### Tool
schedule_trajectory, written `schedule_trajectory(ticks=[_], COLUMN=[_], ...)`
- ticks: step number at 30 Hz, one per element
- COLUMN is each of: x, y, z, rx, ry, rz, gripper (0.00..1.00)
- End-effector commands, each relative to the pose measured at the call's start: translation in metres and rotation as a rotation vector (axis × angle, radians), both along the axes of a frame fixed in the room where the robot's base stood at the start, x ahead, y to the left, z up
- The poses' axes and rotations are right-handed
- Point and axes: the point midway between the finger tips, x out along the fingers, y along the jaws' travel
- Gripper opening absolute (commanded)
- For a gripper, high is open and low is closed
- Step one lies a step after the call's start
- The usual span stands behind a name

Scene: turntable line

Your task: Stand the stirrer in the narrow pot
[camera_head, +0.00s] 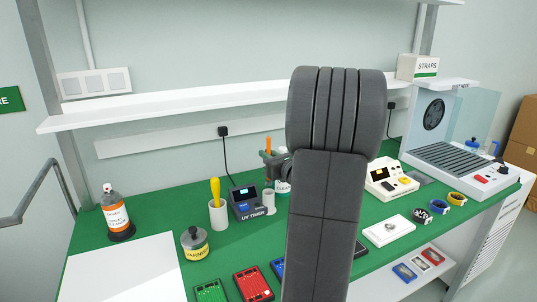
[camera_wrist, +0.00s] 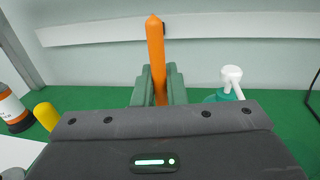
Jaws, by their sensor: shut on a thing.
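An orange stick, which I take as the stirrer (camera_wrist: 156,58), stands upright between the jaws of my gripper (camera_wrist: 158,82) in the wrist view. In the head view, the stirrer's top (camera_head: 268,142) shows above my gripper (camera_head: 273,160); its lower end is hard to make out. My gripper is shut on it, above the bench near the UV timer. A white pot (camera_head: 218,217) stands left of the timer with a yellow-handled tool (camera_head: 215,190) in it. A small pale cylinder (camera_head: 268,202) stands right of the timer. I cannot tell for sure which is the narrow pot.
The UV timer (camera_head: 247,204) and a pump bottle (camera_wrist: 232,78) stand close to my gripper. A labelled tin (camera_head: 194,245) and a spray bottle (camera_head: 117,217) are at left. Several coloured trays lie along the front. My arm hides the bench's middle.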

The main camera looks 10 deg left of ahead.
Motion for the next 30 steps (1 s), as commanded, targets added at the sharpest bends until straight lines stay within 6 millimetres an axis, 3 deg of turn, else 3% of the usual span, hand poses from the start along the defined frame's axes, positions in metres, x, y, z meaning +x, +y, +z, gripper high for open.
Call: schedule_trajectory(ticks=[21, 30], x=[0.000, 0.000], y=[0.000, 0.000], z=[-0.061, -0.070], rx=[0.000, 0.000], ry=[-0.001, -0.001], rz=[0.001, 0.001], gripper=[0.00, 0.00])
